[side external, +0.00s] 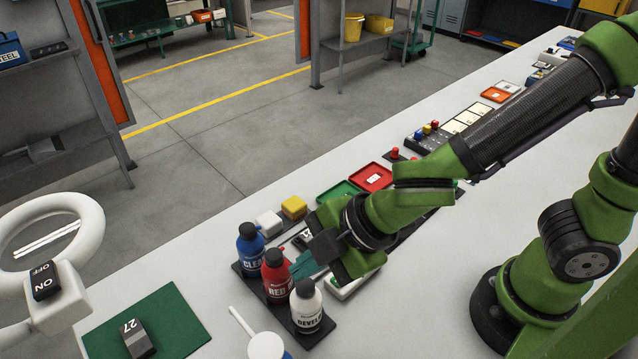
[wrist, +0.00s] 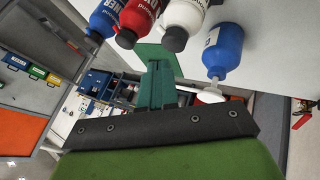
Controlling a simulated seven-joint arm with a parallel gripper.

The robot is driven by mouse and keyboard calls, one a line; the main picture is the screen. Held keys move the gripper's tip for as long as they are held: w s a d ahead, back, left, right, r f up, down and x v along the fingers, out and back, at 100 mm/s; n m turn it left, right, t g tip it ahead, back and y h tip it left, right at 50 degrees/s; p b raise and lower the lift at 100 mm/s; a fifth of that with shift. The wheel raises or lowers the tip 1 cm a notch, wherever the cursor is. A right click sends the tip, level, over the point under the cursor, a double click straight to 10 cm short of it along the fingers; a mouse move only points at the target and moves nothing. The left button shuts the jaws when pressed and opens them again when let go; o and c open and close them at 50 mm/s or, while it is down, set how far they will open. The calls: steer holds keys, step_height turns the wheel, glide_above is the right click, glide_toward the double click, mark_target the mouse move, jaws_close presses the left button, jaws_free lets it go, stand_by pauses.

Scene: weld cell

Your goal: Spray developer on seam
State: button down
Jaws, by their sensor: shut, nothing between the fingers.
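The white developer bottle (side external: 306,308) stands upright at the near end of a black tray (side external: 322,330); it shows in the wrist view (wrist: 183,18). A red bottle (side external: 275,277) and a blue cleaner bottle (side external: 250,250) stand in the same tray. My gripper (side external: 296,272) is shut and empty, its teal fingertips close to the red and white bottles. I cannot tell if they touch. In the wrist view the shut fingers (wrist: 157,66) overlap the green mat. A dark metal block marked 27 (side external: 136,340) lies on the green mat (side external: 178,312). I cannot make out its seam.
A blue bottle with a white spout (side external: 265,345) stands between tray and mat; it also shows in the wrist view (wrist: 222,50). A white ring lamp (side external: 62,215) rises at the left.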

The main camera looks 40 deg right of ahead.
steer(key=shift+r, duration=2.4)
stand_by(0.6)
step_height(320, 180, up, 4)
steer(key=shift+f, duration=0.15)
stand_by(0.3)
glide_toward(308, 286)
steer(key=shift+w+a+f, duration=0.8)
steer(key=shift+w+a, duration=0.15)
steer(key=shift+w, duration=0.2)
steer(key=shift+w+a+f, duration=0.85)
steer(key=shift+w+a, duration=0.1)
steer(key=shift+w, duration=0.2)
steer(key=shift+f, duration=0.1)
steer(key=shift+f, duration=0.35)
